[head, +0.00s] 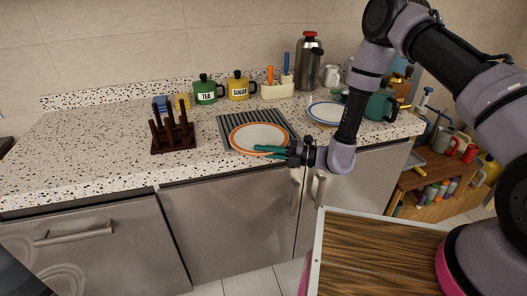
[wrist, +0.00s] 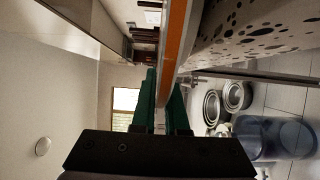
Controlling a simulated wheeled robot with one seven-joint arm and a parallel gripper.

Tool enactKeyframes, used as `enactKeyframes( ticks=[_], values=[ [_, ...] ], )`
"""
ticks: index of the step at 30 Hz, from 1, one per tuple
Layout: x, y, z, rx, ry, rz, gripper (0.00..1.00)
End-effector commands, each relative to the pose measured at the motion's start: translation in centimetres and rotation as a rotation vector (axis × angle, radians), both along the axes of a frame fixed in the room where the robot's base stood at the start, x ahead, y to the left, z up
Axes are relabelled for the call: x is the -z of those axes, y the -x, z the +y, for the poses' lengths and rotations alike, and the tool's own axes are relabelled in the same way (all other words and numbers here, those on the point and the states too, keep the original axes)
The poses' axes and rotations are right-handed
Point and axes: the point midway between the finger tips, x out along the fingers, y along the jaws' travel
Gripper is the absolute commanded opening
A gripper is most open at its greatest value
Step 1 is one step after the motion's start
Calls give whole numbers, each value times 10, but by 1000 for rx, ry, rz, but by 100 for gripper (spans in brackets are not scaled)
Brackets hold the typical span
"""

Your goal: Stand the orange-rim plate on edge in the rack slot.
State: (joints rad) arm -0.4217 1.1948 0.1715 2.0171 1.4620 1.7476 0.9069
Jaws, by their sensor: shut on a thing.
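The orange-rim plate (head: 258,134) shows in the head view as a white disc with an orange band, roughly flat over the grey ribbed mat (head: 283,124). Whether it touches the mat is not clear. My gripper (head: 270,151), with green fingers, is shut on the plate's near right rim. In the wrist view the plate (wrist: 177,40) is seen edge-on, its orange rim between the fingers of my gripper (wrist: 160,100). The dark brown rack (head: 173,143) with upright pegs stands on the counter, left of the plate, and no plate is in it.
A blue-rim plate (head: 326,112) lies to the right. A green TEA pot (head: 205,92), a yellow SUGAR pot (head: 239,87), a utensil holder (head: 277,90) and a steel flask (head: 309,64) stand behind. Blue and yellow items sit just behind the rack. The counter's left is clear.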

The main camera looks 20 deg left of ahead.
Motion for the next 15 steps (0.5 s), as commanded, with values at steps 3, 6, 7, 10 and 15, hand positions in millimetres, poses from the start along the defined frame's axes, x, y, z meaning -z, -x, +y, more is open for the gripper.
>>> enactKeyframes(
  ticks=[3,6,7,10,15],
  values=[
    [2,0,0,0,-1,0,0],
    [3,0,0,0,0,0,38],
    [3,0,0,0,0,0,41],
    [3,0,0,0,0,0,41],
    [3,0,0,0,0,0,41]
  ],
)
